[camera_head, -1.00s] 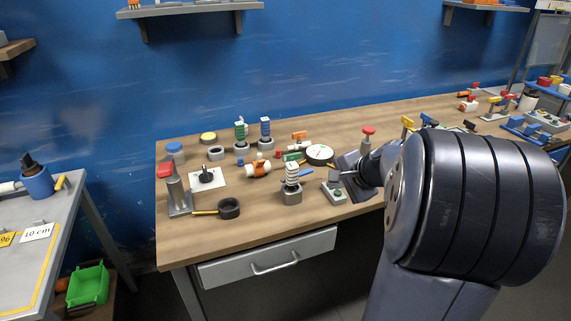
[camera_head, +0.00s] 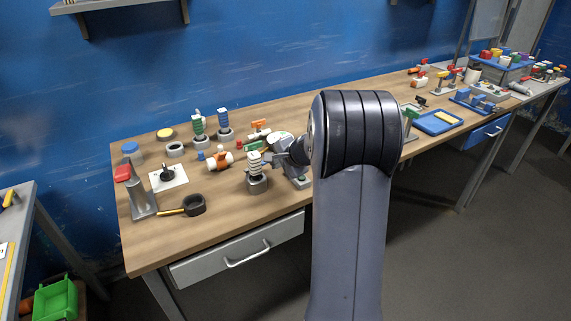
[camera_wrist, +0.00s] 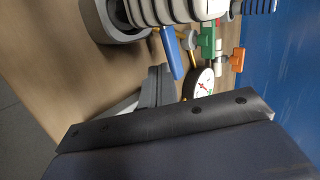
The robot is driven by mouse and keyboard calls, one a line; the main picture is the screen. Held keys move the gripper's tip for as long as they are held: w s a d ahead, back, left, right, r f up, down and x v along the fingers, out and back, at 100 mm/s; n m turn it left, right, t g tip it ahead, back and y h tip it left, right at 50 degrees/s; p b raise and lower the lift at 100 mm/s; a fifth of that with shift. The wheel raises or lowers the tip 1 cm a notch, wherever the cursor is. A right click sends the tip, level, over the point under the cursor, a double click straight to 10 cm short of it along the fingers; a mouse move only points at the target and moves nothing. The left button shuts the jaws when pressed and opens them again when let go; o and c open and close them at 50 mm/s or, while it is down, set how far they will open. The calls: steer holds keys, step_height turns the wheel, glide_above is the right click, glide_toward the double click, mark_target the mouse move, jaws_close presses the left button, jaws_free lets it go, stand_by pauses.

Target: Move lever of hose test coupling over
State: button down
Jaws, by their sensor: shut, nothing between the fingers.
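A white ribbed piece (camera_head: 255,163) stands upright in a round grey base (camera_head: 257,184). It fills the top of the wrist view (camera_wrist: 170,10), cut off by the frame edge. A blue lever-like bar (camera_wrist: 172,52) lies close beside it there; I cannot tell for sure which piece it is joined to. My gripper (camera_head: 283,158) is low over the bench just right of the white ribbed piece. In the wrist view my dark gripper fingers (camera_wrist: 160,84) are together and empty, apart from the blue bar. My arm hides part of the bench to the right.
A round dial (camera_wrist: 203,86) and a green block (camera_wrist: 208,40) are close to the gripper. Green (camera_head: 198,128) and blue (camera_head: 224,124) ribbed pieces stand behind. An orange-and-white fitting (camera_head: 219,160) and a black ring (camera_head: 194,205) are to the left.

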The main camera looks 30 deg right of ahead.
steer(key=shift+w+a, duration=0.1)
steer(key=shift+w, duration=0.35)
steer(key=shift+w, duration=0.1)
